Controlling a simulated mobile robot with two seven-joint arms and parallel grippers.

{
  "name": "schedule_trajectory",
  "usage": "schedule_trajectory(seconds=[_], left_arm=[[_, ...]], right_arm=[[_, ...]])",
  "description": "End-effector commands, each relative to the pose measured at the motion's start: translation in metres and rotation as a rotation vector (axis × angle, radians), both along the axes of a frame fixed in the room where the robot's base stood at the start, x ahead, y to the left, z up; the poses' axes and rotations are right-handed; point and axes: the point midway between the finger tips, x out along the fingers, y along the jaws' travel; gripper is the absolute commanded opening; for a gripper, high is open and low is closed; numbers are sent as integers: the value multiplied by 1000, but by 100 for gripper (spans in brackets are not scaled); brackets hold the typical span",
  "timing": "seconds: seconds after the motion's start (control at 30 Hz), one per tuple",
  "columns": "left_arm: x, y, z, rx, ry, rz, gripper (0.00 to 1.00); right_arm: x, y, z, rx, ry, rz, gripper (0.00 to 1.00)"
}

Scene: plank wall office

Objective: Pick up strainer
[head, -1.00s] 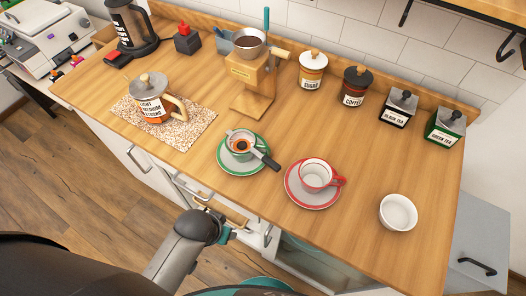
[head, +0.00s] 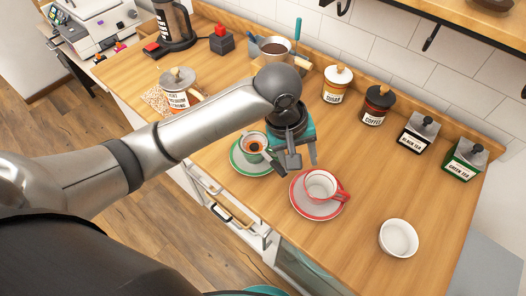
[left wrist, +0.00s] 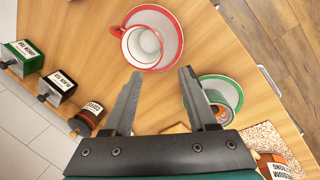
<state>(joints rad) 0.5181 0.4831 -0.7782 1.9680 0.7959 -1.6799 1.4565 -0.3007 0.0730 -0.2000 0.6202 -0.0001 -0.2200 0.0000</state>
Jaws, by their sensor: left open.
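The strainer (head: 254,146) sits over the cup on the green-rimmed saucer (head: 237,160). Its bowl shows brownish orange, and its dark handle is mostly hidden by my left gripper in the head view. My left gripper (head: 303,163) is open above the counter, just right of the strainer, between the green and red saucers. In the left wrist view, the open fingers (left wrist: 160,73) have nothing between them but bare counter. My right gripper is not in view.
A red-rimmed cup (head: 321,184) on its saucer (head: 318,212) stands close to my gripper. A white bowl (head: 398,238) is at right. Sugar (head: 337,85), coffee (head: 377,105) and tea jars line the back. A labelled pot (head: 178,88) stands left. Counter between the bowl and jars is clear.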

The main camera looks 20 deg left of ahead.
Motion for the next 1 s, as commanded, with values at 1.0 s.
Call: schedule_trajectory(seconds=[1.0], left_arm=[[26, 62, -27, 193, 163, 504, 57]], right_arm=[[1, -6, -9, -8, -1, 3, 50]])
